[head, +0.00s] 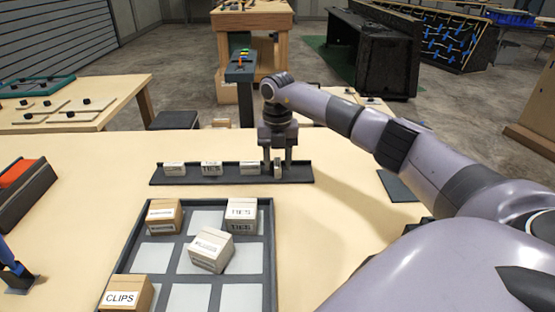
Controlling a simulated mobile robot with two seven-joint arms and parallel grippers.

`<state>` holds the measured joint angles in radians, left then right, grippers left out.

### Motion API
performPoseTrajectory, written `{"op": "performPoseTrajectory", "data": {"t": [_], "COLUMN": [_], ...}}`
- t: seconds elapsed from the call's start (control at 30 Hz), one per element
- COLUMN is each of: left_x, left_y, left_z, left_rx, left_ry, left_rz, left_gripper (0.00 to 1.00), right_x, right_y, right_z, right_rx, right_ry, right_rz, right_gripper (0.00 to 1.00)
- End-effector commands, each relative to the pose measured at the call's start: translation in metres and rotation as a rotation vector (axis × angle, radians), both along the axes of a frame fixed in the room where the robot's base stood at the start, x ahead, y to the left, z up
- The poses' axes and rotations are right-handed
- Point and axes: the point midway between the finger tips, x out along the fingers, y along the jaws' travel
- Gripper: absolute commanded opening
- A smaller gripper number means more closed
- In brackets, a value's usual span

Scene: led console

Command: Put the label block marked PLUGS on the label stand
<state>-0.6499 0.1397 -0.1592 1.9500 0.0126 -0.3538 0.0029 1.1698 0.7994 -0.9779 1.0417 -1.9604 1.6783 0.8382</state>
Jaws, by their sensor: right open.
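The label stand (230,178) is a long dark rail across the table. Small pale label blocks stand on it: one at the left (174,168), one left of the middle (211,168), one right of the middle (250,168). My right gripper (277,168) points down over the right part of the stand, its fingers open on either side of another small block (278,172). I cannot tell whether the fingers touch this block. The print on the small blocks is too small to read, so I cannot tell which is PLUGS.
A dark tray (271,270) with pale squares holds several boxes, including a CLIPS box (125,294) at front left and a tilted white box (210,250). A dark bin with an orange item (15,172) stands at the left. Table is clear left of the stand.

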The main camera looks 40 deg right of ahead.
Motion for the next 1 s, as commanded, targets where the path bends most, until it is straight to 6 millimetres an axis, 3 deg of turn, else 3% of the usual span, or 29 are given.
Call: {"op": "performPoseTrajectory", "data": {"t": [0.17, 0.6, 0.77, 1.0], "left_x": [0.0, 0.0, 0.0, 0.0], "left_y": [0.0, 0.0, 0.0, 0.0], "left_z": [-0.001, -0.004, -0.004, -0.004], "left_rx": [0.0, 0.0, 0.0, 0.0], "left_ry": [0.0, 0.0, 0.0, 0.0], "left_rz": [0.0, 0.0, 0.0, 0.0], "left_gripper": [0.94, 0.94, 0.94, 0.94], "right_x": [0.001, 0.001, 0.001, 0.0], "right_y": [0.0, 0.0, 0.0, 0.0], "right_z": [0.02, 0.107, 0.12, 0.123], "right_rx": [0.0, 0.0, 0.0, 0.0], "right_ry": [-0.005, -0.004, -0.001, 0.0], "right_rz": [0.0, 0.0, 0.0, 0.0], "right_gripper": [0.43, 0.43, 0.43, 0.43]}}
